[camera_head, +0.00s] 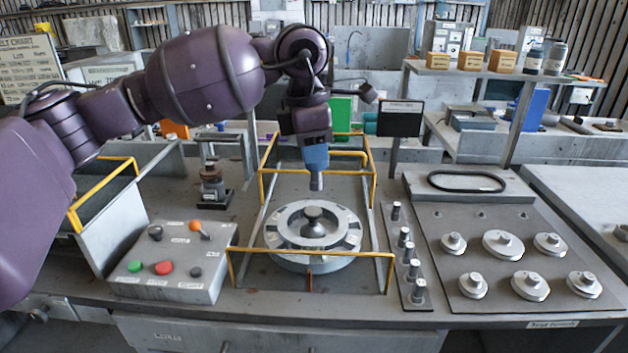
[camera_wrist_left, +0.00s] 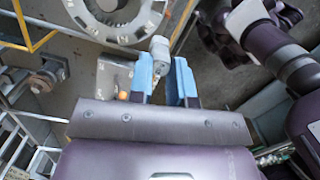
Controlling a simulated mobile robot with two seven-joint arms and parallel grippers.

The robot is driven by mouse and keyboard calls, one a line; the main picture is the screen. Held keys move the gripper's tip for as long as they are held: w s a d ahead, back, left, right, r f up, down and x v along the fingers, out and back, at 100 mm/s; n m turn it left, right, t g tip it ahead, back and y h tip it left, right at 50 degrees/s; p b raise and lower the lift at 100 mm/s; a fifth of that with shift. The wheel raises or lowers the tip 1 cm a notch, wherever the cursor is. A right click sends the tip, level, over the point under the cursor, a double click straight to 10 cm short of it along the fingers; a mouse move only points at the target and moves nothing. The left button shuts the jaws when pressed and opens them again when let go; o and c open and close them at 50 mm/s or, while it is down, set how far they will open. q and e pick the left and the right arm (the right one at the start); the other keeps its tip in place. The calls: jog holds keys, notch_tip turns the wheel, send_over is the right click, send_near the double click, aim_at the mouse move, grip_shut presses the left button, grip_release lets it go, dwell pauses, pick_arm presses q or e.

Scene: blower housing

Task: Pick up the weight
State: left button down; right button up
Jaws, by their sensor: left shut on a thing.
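My left gripper (camera_head: 315,160) points down above the round slotted wheel (camera_head: 287,222). It is shut on a small grey cylindrical weight (camera_head: 316,184), whose lower end sticks out below the blue fingers. In the left wrist view the weight (camera_wrist_left: 160,47) shows at the tips of the blue fingers (camera_wrist_left: 166,72), beside the wheel's rim (camera_wrist_left: 140,28). The weight is in the air, above and apart from the wheel's dark central hub. The fingers hide its upper part. My right gripper does not show in either view.
Yellow rails (camera_head: 311,254) frame the wheel. A control box (camera_head: 172,262) stands to the left. A strip with several small cylinders (camera_head: 409,262) and a panel with several knobbed discs (camera_head: 528,284) lie to the right. A small dark screen (camera_head: 400,118) stands behind the gripper's right side.

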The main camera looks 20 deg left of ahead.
pick_arm(q)
jog(key=shift+r, duration=0.7)
jog(key=shift+r+p, duration=0.4)
jog(key=shift+r, duration=0.5)
jog(key=shift+r+p, duration=0.8)
jog(key=shift+r, duration=0.85)
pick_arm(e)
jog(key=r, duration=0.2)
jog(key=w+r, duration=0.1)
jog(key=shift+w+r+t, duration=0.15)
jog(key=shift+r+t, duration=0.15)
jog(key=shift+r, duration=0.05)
pick_arm(q)
jog(key=shift+f, duration=0.15)
